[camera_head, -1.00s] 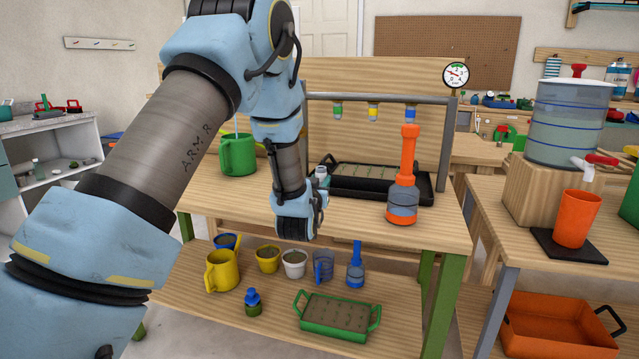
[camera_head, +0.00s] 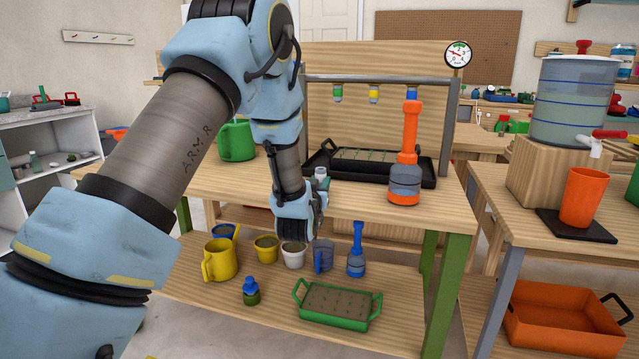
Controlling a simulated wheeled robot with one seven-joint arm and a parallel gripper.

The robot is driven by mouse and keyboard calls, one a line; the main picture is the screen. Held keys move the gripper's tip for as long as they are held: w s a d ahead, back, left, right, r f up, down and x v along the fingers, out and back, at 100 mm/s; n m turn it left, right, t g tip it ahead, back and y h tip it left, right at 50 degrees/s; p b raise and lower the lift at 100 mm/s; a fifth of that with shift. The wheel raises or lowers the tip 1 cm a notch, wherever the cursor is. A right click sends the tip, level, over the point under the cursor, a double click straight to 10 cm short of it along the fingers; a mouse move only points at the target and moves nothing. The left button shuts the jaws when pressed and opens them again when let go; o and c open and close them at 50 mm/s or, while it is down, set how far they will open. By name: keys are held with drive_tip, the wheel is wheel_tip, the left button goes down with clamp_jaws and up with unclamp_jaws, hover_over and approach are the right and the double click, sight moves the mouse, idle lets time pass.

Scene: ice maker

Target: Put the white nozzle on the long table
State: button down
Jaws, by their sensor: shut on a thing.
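My gripper (camera_head: 300,215) points down at the front edge of the wooden table (camera_head: 240,195), in front of the lower shelf's pots in the picture. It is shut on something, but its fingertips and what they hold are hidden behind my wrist. I cannot make out a white nozzle anywhere. Under the metal bar at the table's back hang a green nozzle (camera_head: 337,93), a yellow nozzle (camera_head: 374,94) and a blue nozzle (camera_head: 411,92). I cannot tell for certain which table is the long one.
An orange-topped bottle (camera_head: 406,160) and a black tray (camera_head: 418,180) stand on the table, with a green mug (camera_head: 237,141) at left. The lower shelf (camera_head: 200,300) holds pots, bottles and a green tray (camera_head: 335,305). A side table (camera_head: 485,190) stands at right.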

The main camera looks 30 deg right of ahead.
drive_tip(key=shift+f+b, duration=0.6)
drive_tip(key=shift+c, duration=2.4)
unclamp_jaws()
drive_tip(key=b+v, duration=0.1)
drive_tip(key=v, duration=0.9)
drive_tip(key=shift+s+a, duration=0.2)
drive_tip(key=shift+s, duration=0.15)
